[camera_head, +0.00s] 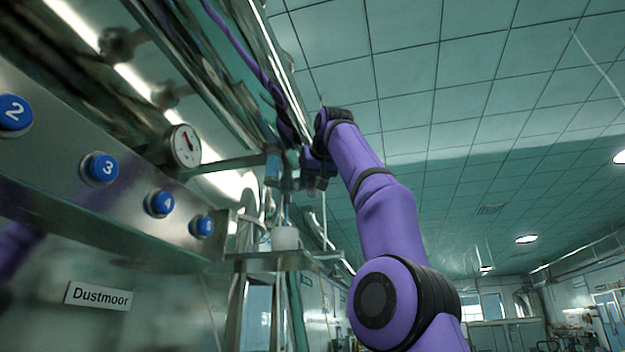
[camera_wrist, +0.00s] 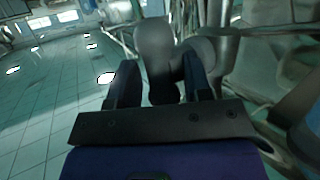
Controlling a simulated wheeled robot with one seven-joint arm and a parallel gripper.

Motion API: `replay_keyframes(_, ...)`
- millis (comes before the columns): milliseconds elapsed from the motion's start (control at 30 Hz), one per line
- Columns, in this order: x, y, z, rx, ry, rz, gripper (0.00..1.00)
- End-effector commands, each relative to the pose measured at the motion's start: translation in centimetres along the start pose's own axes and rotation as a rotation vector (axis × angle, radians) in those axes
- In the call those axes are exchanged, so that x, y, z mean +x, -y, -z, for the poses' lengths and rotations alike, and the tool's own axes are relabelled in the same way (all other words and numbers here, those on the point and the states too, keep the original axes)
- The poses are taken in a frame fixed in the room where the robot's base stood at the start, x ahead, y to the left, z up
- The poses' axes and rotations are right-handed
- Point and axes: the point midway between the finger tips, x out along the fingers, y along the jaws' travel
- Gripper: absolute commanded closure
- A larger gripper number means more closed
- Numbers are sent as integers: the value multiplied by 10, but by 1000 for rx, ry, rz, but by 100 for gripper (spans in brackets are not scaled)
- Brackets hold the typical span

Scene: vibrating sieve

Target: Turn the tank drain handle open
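In the wrist view, a blurred grey, round-ended piece (camera_wrist: 155,45), perhaps the drain handle, rises ahead of and between my two dark fingers. A second rounded grey part (camera_wrist: 197,62) joins it on the right. My gripper (camera_wrist: 160,88) has its fingers apart, with the grey piece filling much of the gap; whether they clamp it I cannot tell. In the head view my gripper (camera_head: 296,184) is small and dark, next to an upright pipe with a blue part (camera_head: 272,165). The handle cannot be made out there.
A metal shelf (camera_head: 275,262) holding a white container (camera_head: 285,238) lies below my gripper. Open room lies to the right.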

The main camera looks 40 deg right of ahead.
Motion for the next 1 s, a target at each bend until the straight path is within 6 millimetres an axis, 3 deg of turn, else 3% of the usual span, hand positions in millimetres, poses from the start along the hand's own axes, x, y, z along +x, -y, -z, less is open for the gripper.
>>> replay_keyframes(300,-1,0,1,0,-3,2,51)
replay_keyframes(467,-11,0,1,-1,-3,0,51)
replay_keyframes(1000,-96,0,0,0,-3,2,51)
